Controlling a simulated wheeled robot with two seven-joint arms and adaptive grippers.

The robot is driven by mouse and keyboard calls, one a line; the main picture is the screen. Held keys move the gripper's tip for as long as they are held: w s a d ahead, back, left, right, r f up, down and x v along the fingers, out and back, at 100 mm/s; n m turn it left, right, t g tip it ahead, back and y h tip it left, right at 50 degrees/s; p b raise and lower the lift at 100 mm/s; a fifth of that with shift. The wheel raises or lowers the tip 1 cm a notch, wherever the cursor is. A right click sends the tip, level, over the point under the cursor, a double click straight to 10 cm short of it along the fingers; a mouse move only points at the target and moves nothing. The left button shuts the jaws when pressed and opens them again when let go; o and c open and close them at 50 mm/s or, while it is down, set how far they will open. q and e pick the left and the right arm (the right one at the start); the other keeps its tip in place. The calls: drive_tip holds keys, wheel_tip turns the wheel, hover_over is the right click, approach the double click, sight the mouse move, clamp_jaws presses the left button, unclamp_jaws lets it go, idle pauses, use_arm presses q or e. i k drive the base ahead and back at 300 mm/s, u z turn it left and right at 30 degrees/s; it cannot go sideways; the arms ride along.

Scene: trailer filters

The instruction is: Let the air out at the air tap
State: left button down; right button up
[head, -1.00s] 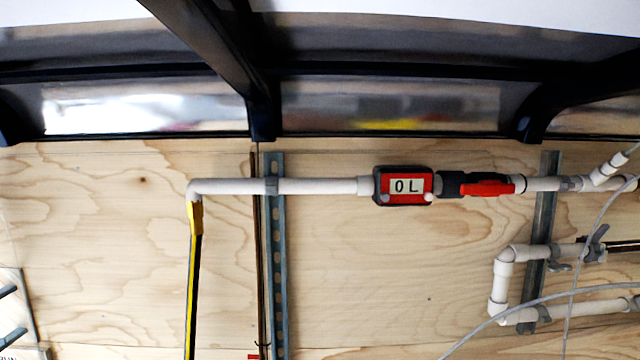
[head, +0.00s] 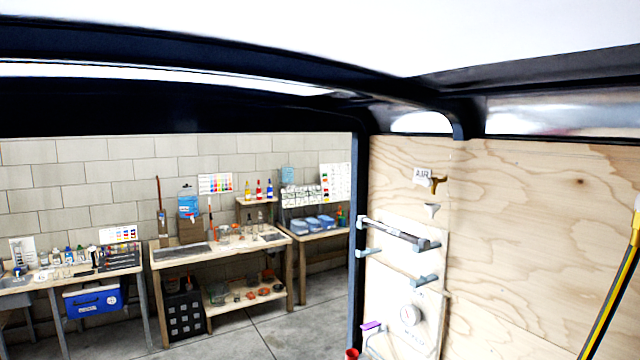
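The air tap (head: 436,184) is a small brass-coloured tap high on the plywood wall, right of the trailer's door edge. A white label (head: 422,176) reading "AIR" is beside it on the left. A small white funnel-like piece (head: 432,210) is below the tap. The tap's handle is too small to tell whether it is open or closed. Neither of my grippers is in view.
Below the tap, a white panel (head: 425,265) carries grey pegs, a bar and a round gauge (head: 410,314). Outside are workbenches (head: 215,250) and open concrete floor.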

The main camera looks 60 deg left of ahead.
sight(428, 182)
drive_tip(key=u, duration=1.2)
drive_tip(key=i, duration=0.85)
drive_tip(key=u, duration=0.2)
drive_tip(key=k, duration=0.4)
drive_tip(key=u, duration=0.55)
drive_tip(key=i, duration=1.4)
drive_tip(key=z, duration=0.7)
